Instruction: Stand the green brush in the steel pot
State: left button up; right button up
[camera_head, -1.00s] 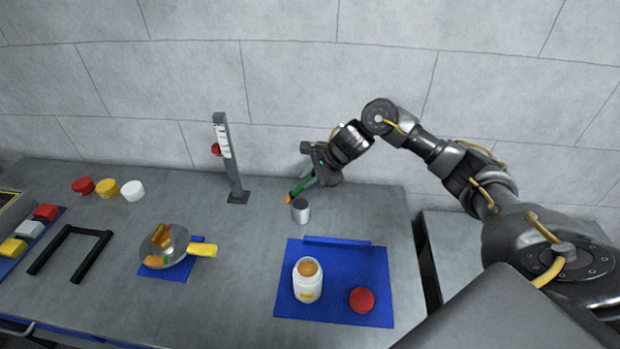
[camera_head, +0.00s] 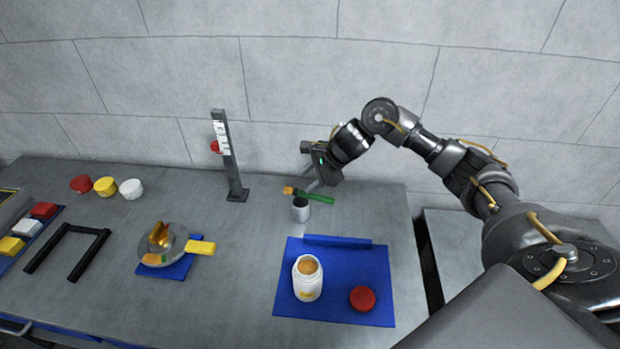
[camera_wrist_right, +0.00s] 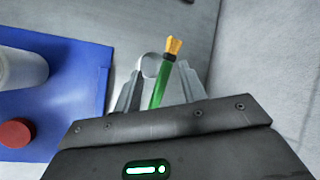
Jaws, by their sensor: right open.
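The green brush (camera_head: 318,197) has a green handle and orange-tan bristles. It lies nearly level at the steel pot's mouth, bristles to the left; I cannot tell whether it rests on the rim. The small steel pot (camera_head: 300,213) stands upright on the bench. My right gripper (camera_head: 314,186) is open just behind the pot. In the right wrist view, the brush (camera_wrist_right: 159,86) lies between the spread fingers (camera_wrist_right: 158,92), with its bristles pointing away from the gripper. The pot (camera_wrist_right: 150,66) shows partly behind it. My left gripper is not in view.
A blue mat (camera_head: 345,270) in front holds a white jar (camera_head: 307,283) and a red lid (camera_head: 362,298). A post (camera_head: 230,160), a round pan (camera_head: 165,240) and a black frame (camera_head: 88,255) stand to the left. The wall is close behind.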

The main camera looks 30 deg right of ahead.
jog(key=b+v, duration=0.1)
jog(key=v, duration=1.2)
jog(key=shift+w+r, duration=0.15)
jog(key=shift+w, duration=0.05)
jog(key=shift+a, duration=0.25)
